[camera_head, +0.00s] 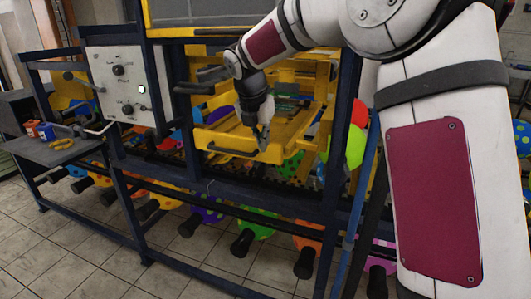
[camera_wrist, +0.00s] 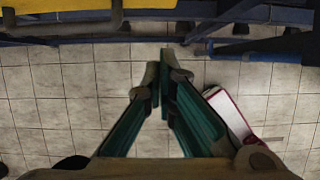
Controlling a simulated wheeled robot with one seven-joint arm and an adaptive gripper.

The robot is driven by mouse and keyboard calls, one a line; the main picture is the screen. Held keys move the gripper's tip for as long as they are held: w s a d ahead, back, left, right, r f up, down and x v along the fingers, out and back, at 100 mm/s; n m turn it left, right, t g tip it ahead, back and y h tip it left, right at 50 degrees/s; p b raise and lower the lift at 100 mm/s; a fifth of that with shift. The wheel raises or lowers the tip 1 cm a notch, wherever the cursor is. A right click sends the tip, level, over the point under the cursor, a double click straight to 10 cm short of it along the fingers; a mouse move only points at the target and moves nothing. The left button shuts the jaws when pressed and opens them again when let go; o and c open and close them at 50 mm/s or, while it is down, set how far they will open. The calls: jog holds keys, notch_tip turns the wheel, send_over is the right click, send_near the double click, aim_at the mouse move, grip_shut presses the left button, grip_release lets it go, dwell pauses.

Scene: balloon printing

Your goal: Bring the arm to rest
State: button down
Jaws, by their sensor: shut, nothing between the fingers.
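My gripper (camera_head: 264,138) hangs pointing down in front of the yellow tray (camera_head: 240,142) of the balloon printing machine in the head view. In the wrist view my gripper (camera_wrist: 158,78) has its two green-lined fingers brought together at the tips, with nothing between them. Below the fingers the wrist view shows the tiled floor (camera_wrist: 60,100). My arm reaches in from the right side of the head view and bends down to the gripper.
The machine's dark blue frame (camera_head: 130,215) spans the middle. A control panel (camera_head: 122,88) with knobs and a lit green button is at left. Several balloons hang below. Floor is free in front.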

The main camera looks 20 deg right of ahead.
jog(key=s+r+m, duration=0.4)
jog(key=s+m, duration=0.2)
jog(key=s, duration=0.3)
jog(key=s+r+m, duration=0.4)
jog(key=s+m, duration=0.2)
jog(key=s, duration=0.3)
jog(key=s+f+m+y, duration=0.1)
jog(key=s+f+m, duration=0.1)
jog(key=s+m, duration=0.6)
jog(key=s+f+m+t+y, duration=0.1)
jog(key=s+f+m, duration=0.2)
jog(key=s+m, duration=0.5)
jog(key=s, duration=0.4)
jog(key=shift+d+f+t+y, duration=0.3)
jog(key=shift+d+f+y, duration=0.05)
jog(key=shift+y, duration=0.05)
